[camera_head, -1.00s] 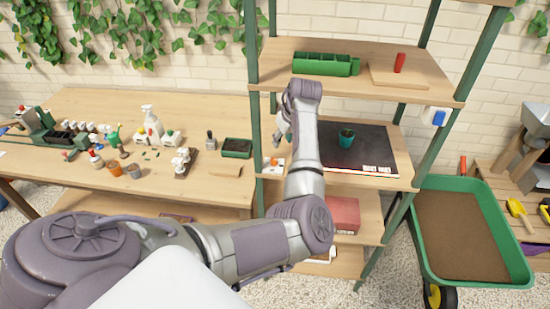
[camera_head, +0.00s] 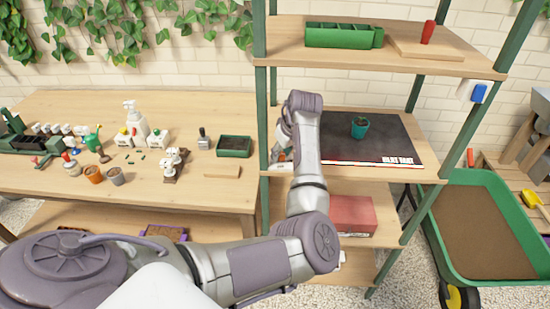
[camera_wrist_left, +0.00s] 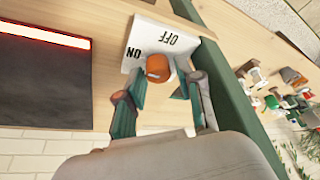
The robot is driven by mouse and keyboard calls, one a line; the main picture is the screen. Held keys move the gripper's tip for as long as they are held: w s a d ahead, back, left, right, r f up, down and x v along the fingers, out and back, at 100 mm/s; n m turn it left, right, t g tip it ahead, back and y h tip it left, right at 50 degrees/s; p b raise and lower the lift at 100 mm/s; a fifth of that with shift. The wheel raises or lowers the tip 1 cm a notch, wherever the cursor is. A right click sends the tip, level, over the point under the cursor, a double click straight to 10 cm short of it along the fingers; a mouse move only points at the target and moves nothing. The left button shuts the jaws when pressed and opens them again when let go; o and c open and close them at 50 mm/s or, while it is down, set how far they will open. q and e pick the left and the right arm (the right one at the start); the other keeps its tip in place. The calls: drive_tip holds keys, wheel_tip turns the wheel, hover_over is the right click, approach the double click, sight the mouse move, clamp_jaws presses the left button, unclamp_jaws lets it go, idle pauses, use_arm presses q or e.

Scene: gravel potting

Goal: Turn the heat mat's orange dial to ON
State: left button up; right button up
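The black heat mat (camera_head: 395,145) lies on the middle shelf, and its dark surface and glowing red strip (camera_wrist_left: 45,35) show in the left wrist view. Its white control box (camera_wrist_left: 148,38), marked ON and OFF, sits at the shelf's edge. The orange dial (camera_wrist_left: 157,67) is on the box; which mark it points to I cannot tell. My left gripper (camera_wrist_left: 160,88) is open, its teal-padded fingers on either side just short of the dial; contact is unclear. In the head view my left gripper (camera_head: 284,140) is partly hidden behind its arm.
A green shelf post (camera_wrist_left: 225,80) is close beside my left gripper. A red box (camera_head: 352,214) is on the shelf below. A green planter (camera_head: 343,36) is on the shelf above.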

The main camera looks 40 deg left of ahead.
use_arm(q)
drive_tip(key=shift+a+f, duration=0.1)
drive_tip(key=shift+f, duration=0.2)
drive_tip(key=shift+d+r, duration=0.2)
drive_tip(key=shift+c, duration=0.2)
clamp_jaws()
drive_tip(key=shift+r+n+p, duration=0.1)
drive_tip(key=shift+n+p, duration=0.2)
drive_tip(key=shift+n, duration=0.2)
drive_tip(key=shift+o, duration=0.2)
unclamp_jaws()
drive_tip(key=shift+a, duration=0.1)
drive_tip(key=shift+f, duration=0.2)
use_arm(e)
drive_tip(key=shift+d, duration=0.1)
